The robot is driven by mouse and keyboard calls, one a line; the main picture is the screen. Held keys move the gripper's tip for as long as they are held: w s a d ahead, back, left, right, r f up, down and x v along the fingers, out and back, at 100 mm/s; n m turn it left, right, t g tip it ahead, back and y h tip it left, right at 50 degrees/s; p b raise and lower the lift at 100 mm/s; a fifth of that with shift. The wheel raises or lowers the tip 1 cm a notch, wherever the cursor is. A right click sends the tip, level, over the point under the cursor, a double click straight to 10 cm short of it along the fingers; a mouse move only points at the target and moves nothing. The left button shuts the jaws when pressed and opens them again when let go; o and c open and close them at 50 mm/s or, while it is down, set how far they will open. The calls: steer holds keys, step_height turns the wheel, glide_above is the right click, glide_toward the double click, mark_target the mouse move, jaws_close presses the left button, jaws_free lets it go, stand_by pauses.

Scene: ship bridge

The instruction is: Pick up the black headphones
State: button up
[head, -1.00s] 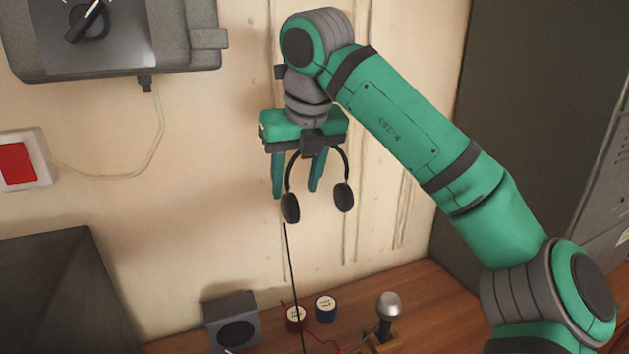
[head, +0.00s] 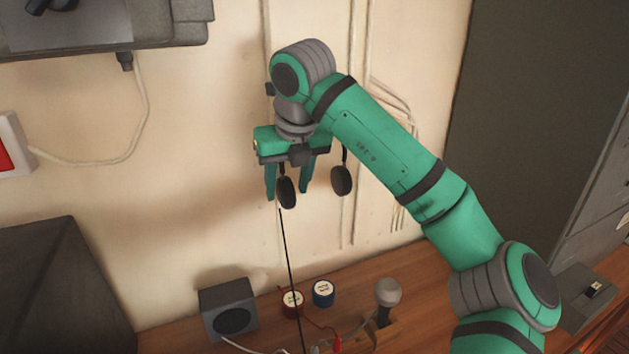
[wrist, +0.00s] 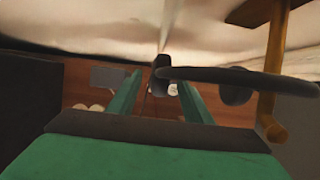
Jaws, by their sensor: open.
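The black headphones (head: 341,181) hang in front of the pale wall, with both round ear cups low and the band partly hidden behind my gripper in the head view. My gripper (head: 287,190) points down there, its green fingers apart, overlapping the left ear cup in the picture. In the wrist view the headphones' dark band (wrist: 215,75) runs across to the right, just beyond the tips of my open gripper (wrist: 160,85). One ear cup shows past the right finger and one lies near the middle. Nothing is seen held between the fingers.
Below is a wooden desk (head: 405,290) with a grey speaker box (head: 229,309), a red reel (head: 292,303), a blue reel (head: 323,293) and a knobbed lever (head: 388,294). A thin black rod stands beneath the headphones. A wooden bar (wrist: 275,70) is at right in the wrist view.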

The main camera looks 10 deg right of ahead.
steer(key=shift+x, duration=1.45)
steer(key=c, duration=1)
